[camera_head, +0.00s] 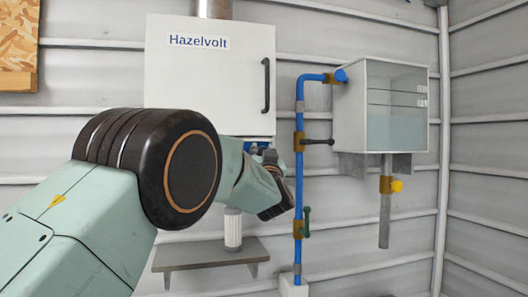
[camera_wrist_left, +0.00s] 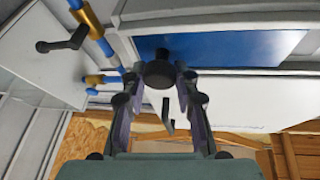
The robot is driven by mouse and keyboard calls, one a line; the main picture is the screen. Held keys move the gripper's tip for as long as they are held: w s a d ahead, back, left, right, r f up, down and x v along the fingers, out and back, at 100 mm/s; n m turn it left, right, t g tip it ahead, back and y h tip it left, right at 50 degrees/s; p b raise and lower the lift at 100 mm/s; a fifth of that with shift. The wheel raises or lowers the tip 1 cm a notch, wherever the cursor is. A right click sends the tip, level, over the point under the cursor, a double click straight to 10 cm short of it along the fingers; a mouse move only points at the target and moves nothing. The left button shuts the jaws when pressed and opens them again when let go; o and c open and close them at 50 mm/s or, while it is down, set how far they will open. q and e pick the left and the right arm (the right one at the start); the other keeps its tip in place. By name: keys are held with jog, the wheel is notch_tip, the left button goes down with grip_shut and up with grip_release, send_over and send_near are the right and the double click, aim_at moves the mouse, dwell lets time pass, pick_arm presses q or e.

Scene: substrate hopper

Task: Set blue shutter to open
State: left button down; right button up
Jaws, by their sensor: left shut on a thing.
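The blue shutter (camera_wrist_left: 235,52) is a flat blue plate under the white Hazelvolt hopper (camera_head: 205,75). In the head view only a thin blue strip (camera_head: 261,144) of it shows, and my left arm hides the rest. A round black knob (camera_wrist_left: 158,73) stands at the shutter's edge in the wrist view. My left gripper (camera_wrist_left: 158,82) has its two fingers closed around this knob. In the head view my left gripper (camera_head: 269,160) is just below the hopper's lower right corner, partly hidden by its own wrist. My right gripper is not in view.
A blue pipe (camera_head: 299,180) with a black-handled valve (camera_head: 318,141) and a green-handled valve (camera_head: 306,220) runs close to the right of my gripper. A clear-fronted tank (camera_head: 395,115) hangs further right. A grey shelf (camera_head: 205,256) with a white ribbed cylinder (camera_head: 233,230) is below.

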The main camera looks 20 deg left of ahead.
pick_arm(q)
jog(key=shift+d+r, duration=0.2)
jog(key=shift+r, duration=0.25)
jog(key=c, duration=1.4)
grip_release()
jog(key=shift+a, duration=0.1)
jog(key=o, duration=0.3)
jog(key=shift+w+f, duration=0.25)
jog(key=shift+f, duration=0.1)
jog(key=shift+o, duration=0.5)
jog(key=shift+w+f, duration=0.1)
jog(key=v, duration=0.7)
jog(key=shift+s+d, duration=0.2)
jog(key=shift+s, duration=0.05)
jog(key=shift+f, duration=0.1)
